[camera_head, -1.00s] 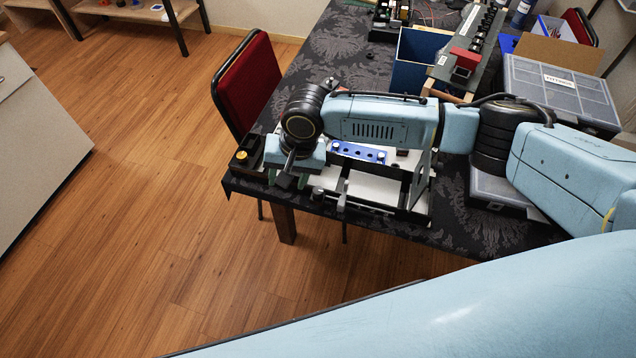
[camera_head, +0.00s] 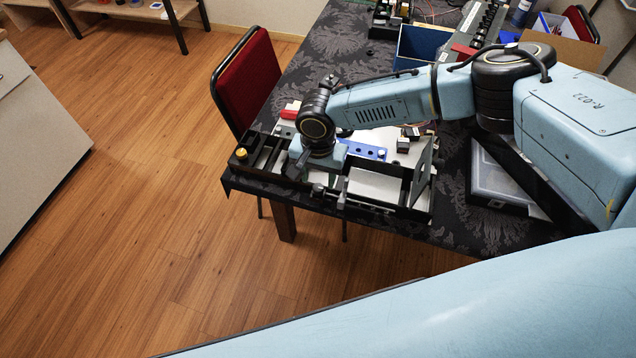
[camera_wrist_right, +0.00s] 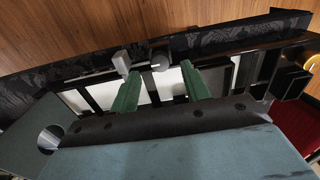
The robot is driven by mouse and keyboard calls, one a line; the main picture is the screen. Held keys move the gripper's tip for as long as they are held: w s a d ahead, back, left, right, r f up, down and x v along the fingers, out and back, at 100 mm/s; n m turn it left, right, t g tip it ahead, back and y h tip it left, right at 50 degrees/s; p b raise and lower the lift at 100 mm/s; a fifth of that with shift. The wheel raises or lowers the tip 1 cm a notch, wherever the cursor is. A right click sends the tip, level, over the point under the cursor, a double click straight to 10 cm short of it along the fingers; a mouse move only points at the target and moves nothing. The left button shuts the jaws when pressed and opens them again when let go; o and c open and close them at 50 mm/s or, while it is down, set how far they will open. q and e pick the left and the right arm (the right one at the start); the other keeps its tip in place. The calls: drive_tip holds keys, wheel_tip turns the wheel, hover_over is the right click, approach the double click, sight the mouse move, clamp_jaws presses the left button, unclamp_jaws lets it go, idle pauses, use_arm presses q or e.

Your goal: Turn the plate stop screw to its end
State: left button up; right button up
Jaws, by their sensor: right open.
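The black-framed fixture (camera_head: 408,200) lies at the table's front edge. On its front rail sit a dark round knob (camera_wrist_right: 160,61), which looks like the plate stop screw, and a lighter grey block (camera_wrist_right: 121,63) beside it. The knob also shows in the head view (camera_head: 318,191), small. My right gripper (camera_wrist_right: 160,76) is over the fixture, with its two green fingers spread and nothing between them. In the wrist view the knob lies just beyond the fingertips, between their lines; I cannot tell the height gap. In the head view the fingers are mostly hidden. My left gripper is out of view.
A blue bar with holes (camera_head: 362,150) and white plates lie in the fixture. A yellow knob (camera_head: 241,153) is at its left end. A red chair (camera_head: 248,85) stands left of the table. A blue bin (camera_head: 420,45) and a clear-lidded case (camera_head: 500,185) are farther right.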

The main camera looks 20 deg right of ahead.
sight(318, 189)
drive_tip(key=shift+f, duration=1.5)
drive_tip(key=shift+c, duration=0.2)
drive_tip(key=c, duration=1)
